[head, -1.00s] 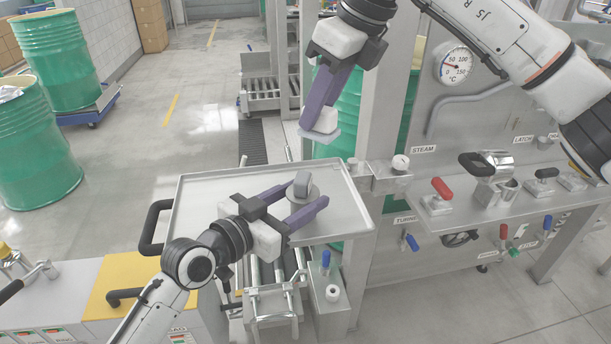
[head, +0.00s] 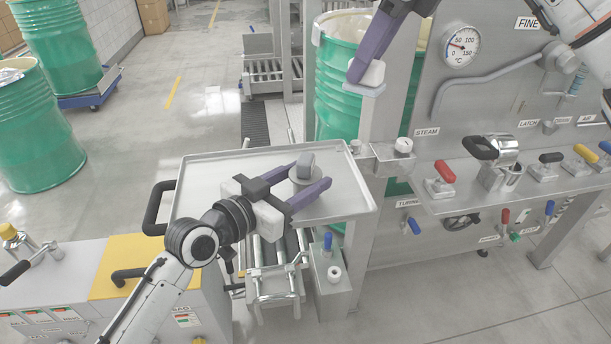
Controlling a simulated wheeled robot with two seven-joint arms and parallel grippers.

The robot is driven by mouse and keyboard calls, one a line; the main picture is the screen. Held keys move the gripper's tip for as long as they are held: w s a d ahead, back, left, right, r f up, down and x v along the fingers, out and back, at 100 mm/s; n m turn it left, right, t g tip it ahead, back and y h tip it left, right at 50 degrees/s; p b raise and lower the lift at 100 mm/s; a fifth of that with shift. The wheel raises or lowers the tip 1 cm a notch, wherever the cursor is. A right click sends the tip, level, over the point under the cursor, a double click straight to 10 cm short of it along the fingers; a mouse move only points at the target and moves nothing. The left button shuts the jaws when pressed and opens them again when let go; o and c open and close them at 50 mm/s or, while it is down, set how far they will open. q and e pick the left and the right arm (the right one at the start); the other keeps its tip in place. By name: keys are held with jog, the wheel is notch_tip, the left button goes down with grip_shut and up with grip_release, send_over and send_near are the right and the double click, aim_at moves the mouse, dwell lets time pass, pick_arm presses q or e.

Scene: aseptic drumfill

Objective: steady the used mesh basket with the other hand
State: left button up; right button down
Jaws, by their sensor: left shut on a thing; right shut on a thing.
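I cannot make out a mesh basket for certain. My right gripper (head: 366,74) is high at top centre, in front of the steel post and the green drum behind. It is shut on a small white block with a pale grey plate under it (head: 364,87), well apart from the tray.
A steel panel at right carries a gauge (head: 461,48), an open metal cup-like housing (head: 500,172) and several coloured levers. A green drum (head: 338,95) stands behind the tray. A roller stand (head: 273,275) is under it. Floor at left is clear up to green drums (head: 35,135).

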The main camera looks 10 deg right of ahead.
dwell(0.3)
pick_arm(q)
jog(key=o, duration=1.3)
jog(key=shift+c, duration=0.2)
jog(key=v, duration=1.1)
jog(key=shift+s+a, duration=0.35)
